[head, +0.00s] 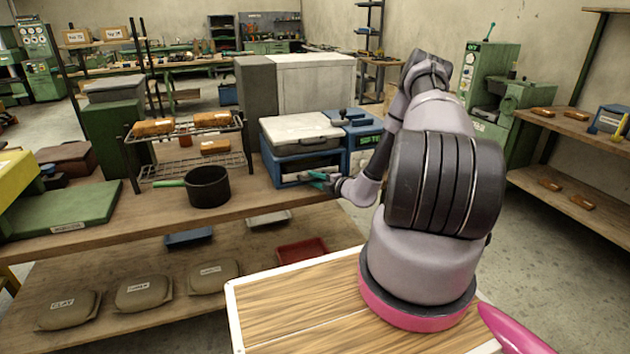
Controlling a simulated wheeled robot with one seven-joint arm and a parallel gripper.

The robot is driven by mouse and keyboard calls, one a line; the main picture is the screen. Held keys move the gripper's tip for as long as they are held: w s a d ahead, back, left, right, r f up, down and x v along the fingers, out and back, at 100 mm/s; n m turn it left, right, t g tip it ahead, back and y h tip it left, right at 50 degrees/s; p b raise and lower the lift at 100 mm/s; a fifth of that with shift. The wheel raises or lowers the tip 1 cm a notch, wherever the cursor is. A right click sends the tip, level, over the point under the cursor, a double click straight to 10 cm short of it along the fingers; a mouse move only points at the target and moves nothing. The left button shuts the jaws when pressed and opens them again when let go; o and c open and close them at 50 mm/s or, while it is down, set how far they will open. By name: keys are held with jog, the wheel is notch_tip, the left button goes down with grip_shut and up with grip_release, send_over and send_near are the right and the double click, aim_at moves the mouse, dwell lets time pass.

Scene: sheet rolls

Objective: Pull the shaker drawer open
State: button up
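The shaker is a blue box (269,167) on the bench, with a pale grey lidded case (300,131) on top. Its front has a light grey drawer face (297,167) framed in blue. I cannot tell whether the drawer stands out from the box at all. My gripper (312,180) is low in front of this face, with its teal fingertips pointing left, near or against its lower part. The handle is too small to make out, and the fingers are too small to tell whether they are open or shut on it. My arm comes in from the right.
A dark pan (208,187) with a green handle stands left of the shaker, in front of a wire rack (180,165) with orange-brown blocks. A blue machine (365,135) stands just right. The wooden bench top (252,202) is bare between pan and shaker.

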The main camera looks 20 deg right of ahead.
grip_shut()
dwell(1.4)
